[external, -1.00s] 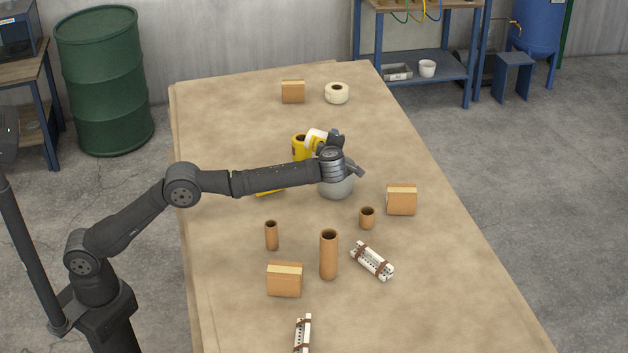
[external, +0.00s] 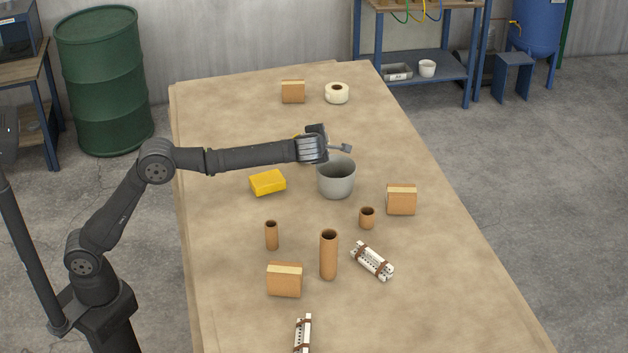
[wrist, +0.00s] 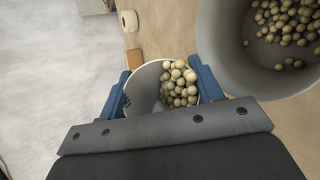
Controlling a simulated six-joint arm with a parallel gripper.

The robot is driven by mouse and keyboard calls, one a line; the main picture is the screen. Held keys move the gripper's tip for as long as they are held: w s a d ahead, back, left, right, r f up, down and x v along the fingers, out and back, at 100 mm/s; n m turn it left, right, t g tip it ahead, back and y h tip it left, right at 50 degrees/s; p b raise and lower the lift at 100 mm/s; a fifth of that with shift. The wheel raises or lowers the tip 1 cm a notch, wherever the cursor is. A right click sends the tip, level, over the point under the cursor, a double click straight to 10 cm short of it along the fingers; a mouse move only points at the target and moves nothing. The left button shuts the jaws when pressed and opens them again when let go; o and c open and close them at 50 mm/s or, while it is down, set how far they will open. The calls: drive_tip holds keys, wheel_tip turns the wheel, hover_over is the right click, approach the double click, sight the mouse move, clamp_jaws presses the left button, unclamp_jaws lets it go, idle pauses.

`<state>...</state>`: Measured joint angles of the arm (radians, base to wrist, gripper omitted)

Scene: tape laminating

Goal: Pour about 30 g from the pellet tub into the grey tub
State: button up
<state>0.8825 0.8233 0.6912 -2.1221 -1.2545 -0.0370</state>
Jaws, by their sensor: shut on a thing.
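My gripper (wrist: 162,88) is shut on the pellet tub (wrist: 143,80), with blue fingers on either side of its pale rim. Pale round pellets (wrist: 180,84) lie inside the tub, heaped to its right side. The grey tub (external: 336,181) stands open on the table; in the wrist view it (wrist: 232,58) is at upper right, with several pellets on its floor. In the external view my gripper (external: 315,147) is above and left of the grey tub, and hides most or all of the held tub.
A yellow block (external: 268,183) lies left of the grey tub. A cardboard box (external: 401,200) and short tube (external: 367,217) stand to its right and front. Taller tubes (external: 328,255) and a strapped white bundle (external: 372,261) are nearer the camera. A tape roll (external: 337,93) is at the back.

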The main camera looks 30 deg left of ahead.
drive_tip(key=shift+a+r+n+h, duration=0.3)
drive_tip(key=shift+r+n+h, duration=0.4)
drive_tip(key=shift+h, duration=0.1)
wheel_tip(320, 180, down, 2)
drive_tip(key=shift+f+n+h+b, duration=0.1)
drive_tip(key=shift+n+h+b, duration=0.2)
drive_tip(key=shift+n+h, duration=0.1)
drive_tip(key=shift+a+r+n+h, duration=0.5)
drive_tip(key=shift+r+n+h, duration=0.1)
drive_tip(key=shift+r, duration=0.05)
drive_tip(key=a, duration=0.1)
drive_tip(key=a+f+n+h, duration=0.1)
drive_tip(key=a+h+b, duration=0.1)
drive_tip(key=shift+a+f+n+t, duration=0.1)
drive_tip(key=shift+f+n+t, duration=0.2)
drive_tip(key=shift+n, duration=0.1)
drive_tip(key=shift+s+a+f+n+h+b, duration=0.1)
drive_tip(key=shift+a+f+n+h+b, duration=0.4)
drive_tip(key=shift+f, duration=0.3)
drive_tip(key=shift+a+f+n+h+b, duration=0.3)
drive_tip(key=shift+a+n+h, duration=0.35)
drive_tip(key=shift+a, duration=0.25)
drive_tip(key=shift+t, duration=0.3)
wheel_tip(320, 180, up, 7)
